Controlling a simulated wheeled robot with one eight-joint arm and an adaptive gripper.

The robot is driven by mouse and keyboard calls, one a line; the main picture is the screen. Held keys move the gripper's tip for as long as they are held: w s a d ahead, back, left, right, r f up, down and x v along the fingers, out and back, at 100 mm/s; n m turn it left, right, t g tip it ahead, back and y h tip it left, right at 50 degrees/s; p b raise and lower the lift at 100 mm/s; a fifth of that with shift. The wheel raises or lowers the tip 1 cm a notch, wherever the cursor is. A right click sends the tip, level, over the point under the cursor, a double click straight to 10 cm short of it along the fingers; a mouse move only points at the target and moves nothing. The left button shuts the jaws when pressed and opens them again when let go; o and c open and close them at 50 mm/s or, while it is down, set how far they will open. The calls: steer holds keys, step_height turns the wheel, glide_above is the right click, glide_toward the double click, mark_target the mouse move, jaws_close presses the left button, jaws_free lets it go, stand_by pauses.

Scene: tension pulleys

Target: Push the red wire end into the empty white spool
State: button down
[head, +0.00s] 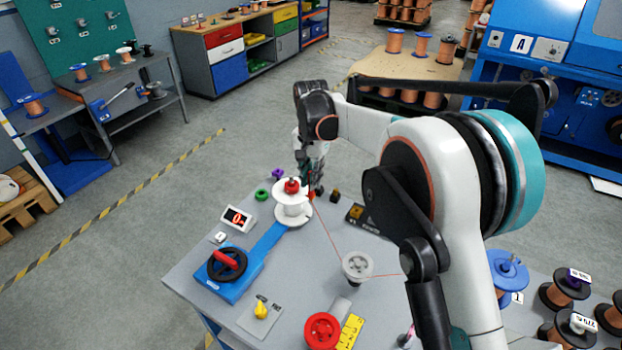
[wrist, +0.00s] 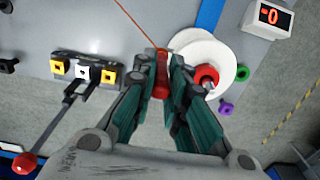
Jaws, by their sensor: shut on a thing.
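The empty white spool (head: 293,212) stands upright on the grey bench, with a red knob (head: 292,186) on top. It also shows in the wrist view (wrist: 222,56), just right of my fingertips. My gripper (wrist: 162,62) is shut on the red wire end (wrist: 161,86), a red piece held between its fingers. In the head view my gripper (head: 314,188) points down at the spool's right side. The thin red wire (head: 335,240) runs taut from there to the grey pulley (head: 357,265). I cannot tell whether the wire end touches the spool.
A blue crank unit with a black handwheel (head: 228,265) stands left of the spool, by a display (head: 237,218). Green (head: 262,194) and purple rings lie behind. A block with yellow squares (wrist: 85,70) sits left in the wrist view.

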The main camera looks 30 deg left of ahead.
steer(key=shift+w+a, duration=0.1)
steer(key=w+a+p, duration=0.1)
steer(key=w+a, duration=0.2)
steer(key=shift+a, duration=0.3)
stand_by(0.3)
steer(key=shift+f, duration=0.15)
steer(key=shift+d+f, duration=0.15)
steer(key=shift+f, duration=0.45)
steer(key=shift+f+b, duration=0.55)
steer(key=shift+f, duration=0.45)
stand_by(1.6)
stand_by(0.3)
steer(key=c, duration=1.5)
jaws_free()
steer(key=shift+c, duration=0.2)
steer(key=shift+o, duration=0.6)
